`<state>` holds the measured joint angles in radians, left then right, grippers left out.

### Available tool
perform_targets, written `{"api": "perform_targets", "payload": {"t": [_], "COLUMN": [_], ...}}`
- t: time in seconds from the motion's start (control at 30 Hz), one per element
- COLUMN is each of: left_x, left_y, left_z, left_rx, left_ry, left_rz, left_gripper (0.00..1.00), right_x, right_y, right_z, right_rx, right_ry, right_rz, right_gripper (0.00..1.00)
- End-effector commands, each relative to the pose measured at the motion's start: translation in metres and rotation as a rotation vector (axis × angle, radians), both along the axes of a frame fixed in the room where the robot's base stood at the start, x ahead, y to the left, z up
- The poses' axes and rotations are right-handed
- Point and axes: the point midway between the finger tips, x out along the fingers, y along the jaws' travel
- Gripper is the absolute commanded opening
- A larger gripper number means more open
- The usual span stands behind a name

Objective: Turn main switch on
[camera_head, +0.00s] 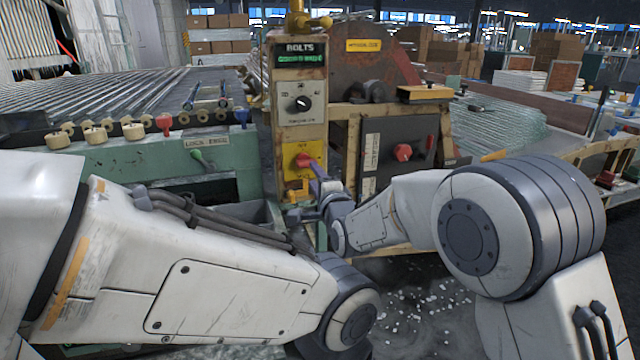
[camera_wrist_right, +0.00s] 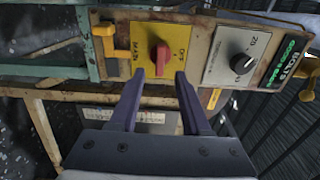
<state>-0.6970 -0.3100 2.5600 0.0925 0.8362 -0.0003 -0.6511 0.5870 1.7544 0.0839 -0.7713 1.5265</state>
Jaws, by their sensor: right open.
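The main switch (camera_head: 304,160) is a red rotary knob on a yellow plate, on the front of a tall control post. In the right wrist view the red knob (camera_wrist_right: 159,56) shows between and just beyond my fingertips, with "OFF" and "MAIN" lettering on the plate (camera_wrist_right: 178,80). My right gripper (camera_head: 314,172) is in front of the plate. In the wrist view the right gripper (camera_wrist_right: 159,76) is open, with its fingers either side of the knob's near end. I cannot tell whether they touch it. My left arm crosses the lower left, but its gripper does not show.
Above the switch are a black dial (camera_head: 302,103) and a green-lit "BOLTS" display (camera_head: 300,59). A yellow handle (camera_wrist_right: 108,42) sits beside the switch plate. A dark box with another red knob (camera_head: 403,152) stands to the right. A green roller machine (camera_head: 100,180) is at left.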

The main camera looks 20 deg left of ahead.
Motion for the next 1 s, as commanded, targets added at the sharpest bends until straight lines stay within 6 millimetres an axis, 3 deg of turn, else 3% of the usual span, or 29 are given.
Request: {"api": "perform_targets", "payload": {"t": [0.3,0.73,0.87,1.0], "left_x": [0.0,0.0,0.0,0.0], "left_y": [0.0,0.0,0.0,0.0], "left_z": [0.003,0.003,0.003,0.003], "left_rx": [0.0,0.0,0.0,0.0], "left_ry": [0.0,0.0,0.0,0.0], "left_rz": [0.0,0.0,0.0,0.0], "left_gripper": [0.4,0.4,0.4,0.4], "right_x": [-0.029,-0.029,-0.023,-0.031], "right_y": [-0.02,-0.027,-0.067,-0.153], "right_z": [0.0,-0.003,-0.022,-0.066], "right_rx": [0.001,-0.023,-0.199,-0.57], "right_ry": [0.001,0.004,0.029,0.113], "right_rz": [0.0,-0.008,-0.05,-0.077], "right_gripper": [0.47,0.47,0.47,0.47]}}
